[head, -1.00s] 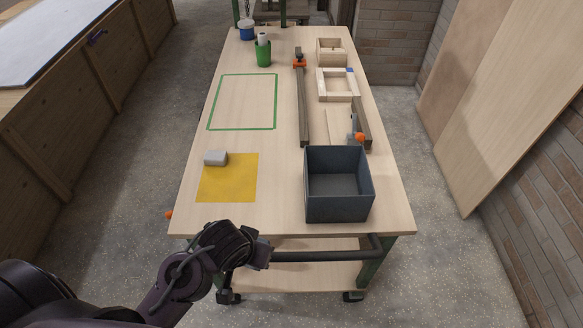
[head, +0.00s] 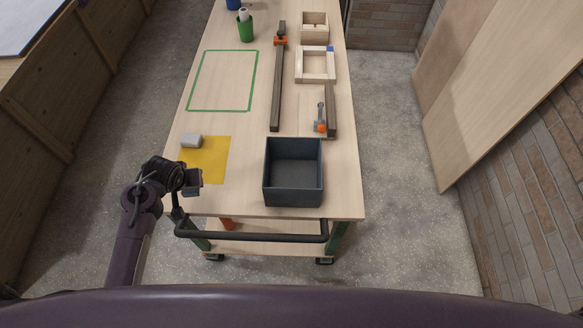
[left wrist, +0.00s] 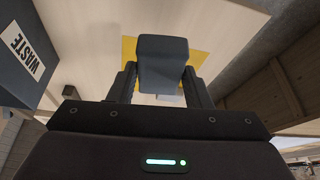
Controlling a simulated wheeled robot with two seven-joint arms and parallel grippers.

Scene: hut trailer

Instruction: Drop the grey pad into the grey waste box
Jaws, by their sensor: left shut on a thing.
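My left gripper (head: 190,180) is at the near left corner of the table, beside the near edge of the yellow sheet. In the left wrist view its two fingers (left wrist: 160,82) are shut on a dark grey block, the grey pad (left wrist: 163,60). In the head view the pad is hard to tell from the dark gripper. The grey waste box (head: 293,198) stands open and empty at the near right of the table, right of my gripper and apart from it. Its WASTE label shows in the left wrist view (left wrist: 22,46). My right gripper is out of view.
A light grey block (head: 191,141) lies on the far left corner of the yellow sheet (head: 214,160). Clamps (head: 319,120), a wooden frame (head: 316,65) and a green cup (head: 245,25) stand farther back. The green-outlined area (head: 224,80) is empty.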

